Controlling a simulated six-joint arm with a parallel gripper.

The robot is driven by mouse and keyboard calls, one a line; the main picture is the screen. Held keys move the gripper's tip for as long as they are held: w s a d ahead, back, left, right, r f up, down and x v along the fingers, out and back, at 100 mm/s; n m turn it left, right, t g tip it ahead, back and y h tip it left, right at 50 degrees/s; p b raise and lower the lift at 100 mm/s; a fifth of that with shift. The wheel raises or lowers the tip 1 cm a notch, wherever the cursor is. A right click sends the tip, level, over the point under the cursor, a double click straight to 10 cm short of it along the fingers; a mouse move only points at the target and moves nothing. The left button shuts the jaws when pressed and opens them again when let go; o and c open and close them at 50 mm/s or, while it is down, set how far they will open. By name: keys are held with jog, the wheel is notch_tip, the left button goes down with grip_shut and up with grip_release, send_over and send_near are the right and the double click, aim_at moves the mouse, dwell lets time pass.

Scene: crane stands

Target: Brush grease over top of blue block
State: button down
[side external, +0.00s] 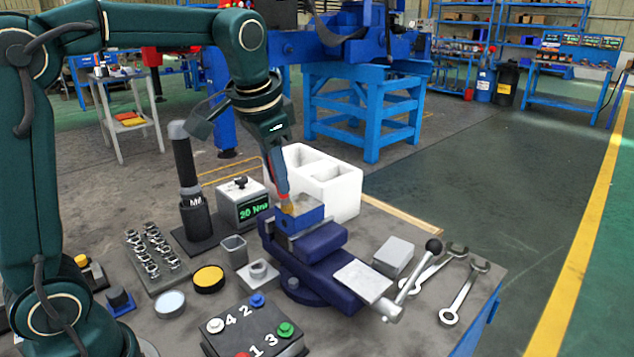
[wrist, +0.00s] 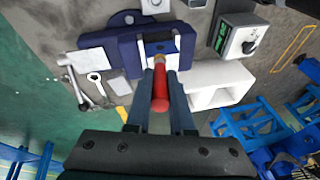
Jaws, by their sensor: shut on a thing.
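My gripper (side external: 279,160) is shut on a brush and points down over the vise. The brush has a red handle (wrist: 160,92), and its tan tip (side external: 288,207) is at the top of the blue block. I cannot tell for sure whether the bristles touch it. The blue block (side external: 308,217) is clamped in the dark blue vise (side external: 318,262). In the wrist view the fingers (wrist: 160,75) lie on both sides of the handle, and the block (wrist: 172,46) shows partly behind the brush tip. Any grease on it is too small to make out.
A white divided bin (side external: 335,190) stands just behind the vise. A torque display box (side external: 243,203) reads 20 Nm. A black tin with a yellow top (side external: 208,279), a numbered button box (side external: 252,325) and wrenches (side external: 462,293) lie around. The vise handle (side external: 420,265) sticks up at the right.

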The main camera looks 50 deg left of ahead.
jog(key=shift+w+f, duration=0.1)
jog(key=shift+w, duration=3.3)
jog(key=shift+s+r, duration=0.3)
jog(key=shift+s, duration=0.2)
jog(key=shift+s+f, duration=0.15)
jog(key=shift+s, duration=2.95)
jog(key=shift+w+a+f, duration=0.1)
jog(key=shift+w+a, duration=0.1)
jog(key=shift+w, duration=0.5)
jog(key=shift+w+a+f, duration=0.1)
jog(key=shift+w+a, duration=0.15)
jog(key=shift+w, duration=0.45)
jog(key=shift+w+a, duration=0.2)
jog(key=shift+w, duration=0.5)
jog(key=shift+w+r, duration=0.15)
jog(key=shift+w, duration=1.35)
jog(key=shift+r, duration=0.1)
